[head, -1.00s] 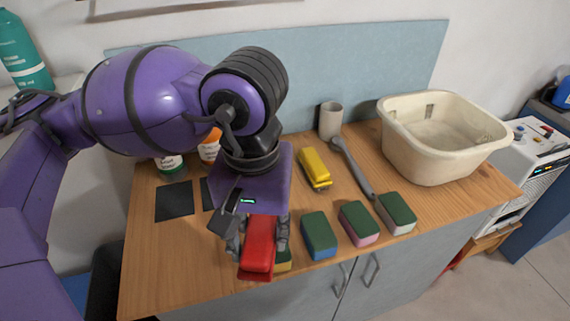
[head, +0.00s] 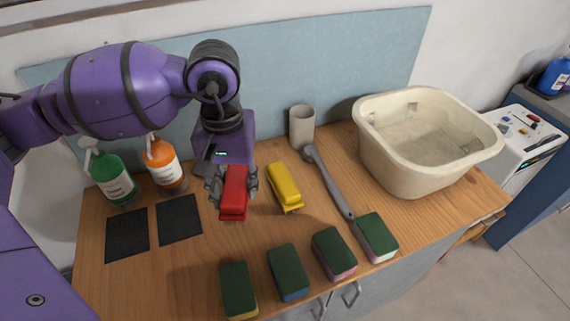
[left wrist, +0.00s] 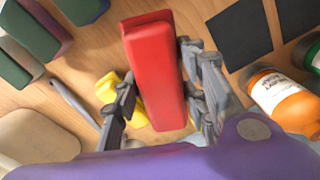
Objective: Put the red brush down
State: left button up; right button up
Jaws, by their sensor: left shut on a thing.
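The red brush (head: 233,196) is in my left gripper (head: 233,190), over the wooden counter just left of the yellow brush (head: 285,187). In the left wrist view, the red brush (left wrist: 154,70) lies between the two grey fingers of my left gripper (left wrist: 165,85), which is shut on it. The yellow brush (left wrist: 108,90) shows partly behind a finger there. I cannot tell for sure whether the red brush touches the counter. My right gripper is not in view.
Several sponges (head: 288,272) line the counter's front edge. Two dark mats (head: 127,234) lie at left, with a green bottle (head: 113,180) and orange bottle (head: 165,167) behind.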

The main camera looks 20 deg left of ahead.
pick_arm(q)
jog(key=w+f, duration=0.1)
jog(key=w+a+f, duration=0.1)
jog(key=f, duration=0.1)
jog(key=w+a+f, duration=0.1)
jog(key=f, duration=0.1)
jog(key=shift+a, duration=0.1)
jog(key=shift+w+a+f, duration=0.1)
jog(key=shift+w+f, duration=0.05)
jog(key=shift+f, duration=0.8)
jog(key=shift+w+a+f, duration=0.1)
jog(key=shift+f, duration=0.8)
jog(key=shift+f, duration=0.25)
jog(key=o, duration=1.3)
jog(key=shift+o, duration=0.2)
jog(key=shift+r, duration=0.1)
notch_tip(320, 180, up, 12)
jog(key=shift+d+r, duration=0.1)
jog(key=shift+r, duration=0.05)
